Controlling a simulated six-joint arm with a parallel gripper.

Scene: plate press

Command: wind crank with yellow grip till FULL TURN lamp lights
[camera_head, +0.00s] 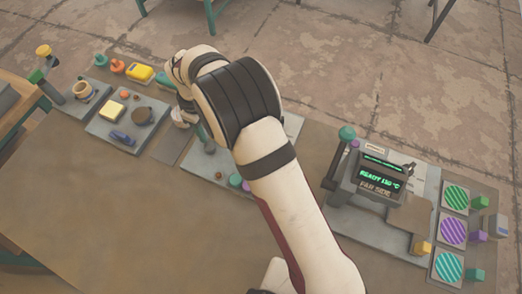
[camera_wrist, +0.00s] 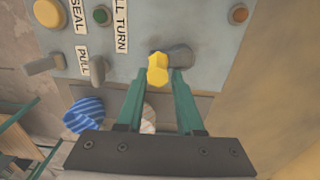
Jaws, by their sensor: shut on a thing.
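In the wrist view my gripper (camera_wrist: 158,76) has its two green fingers closed around the yellow grip (camera_wrist: 157,66) of the crank. The grey crank part (camera_wrist: 180,55) shows to the right of the grip, against a grey panel (camera_wrist: 205,30). A label (camera_wrist: 121,25) ending in "LL TURN" is on the panel, left of the grip. A small dark green round lamp or button (camera_wrist: 101,14) is beside that label; I cannot tell whether it is lit. In the head view my arm hides the crank and the fingertips.
The wrist view shows an orange knob (camera_wrist: 48,12) by SEAL, a lever (camera_wrist: 97,70) by PULL and a blue striped object (camera_wrist: 85,115). In the head view a press (camera_head: 380,180) with a lit green display stands right. The table front (camera_head: 120,210) is clear.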

